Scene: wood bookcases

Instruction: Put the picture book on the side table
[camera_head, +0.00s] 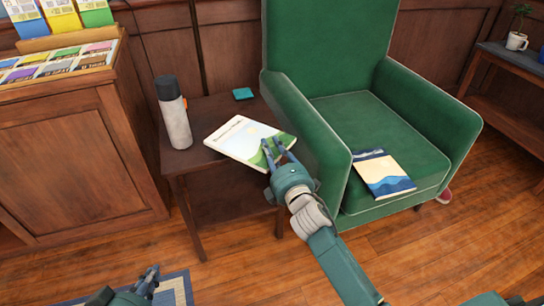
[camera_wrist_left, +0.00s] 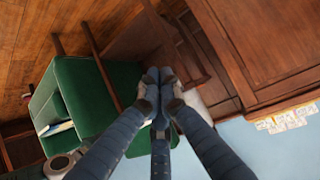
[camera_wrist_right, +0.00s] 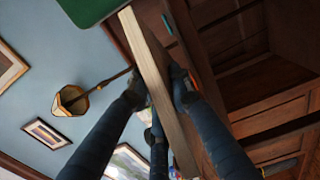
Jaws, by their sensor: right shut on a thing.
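The picture book (camera_head: 243,139), with a pale cover and a green and blue picture, is over the top of the dark wood side table (camera_head: 204,107). My right gripper (camera_head: 277,150) is shut on the book's near right corner. In the right wrist view the book (camera_wrist_right: 158,85) shows as a thick pale page edge between the fingers (camera_wrist_right: 157,88). I cannot tell whether the book touches the table top. My left gripper (camera_head: 149,280) is low at the front left, away from the table. Its fingertips are together and empty in the left wrist view (camera_wrist_left: 159,76).
A grey flask (camera_head: 175,118) with a black lid stands at the table's left. A teal coaster (camera_head: 243,94) lies behind the book. The green armchair (camera_head: 310,125) is close at the right, with another book (camera_head: 383,174) on its seat. A wooden cabinet (camera_head: 70,165) stands left.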

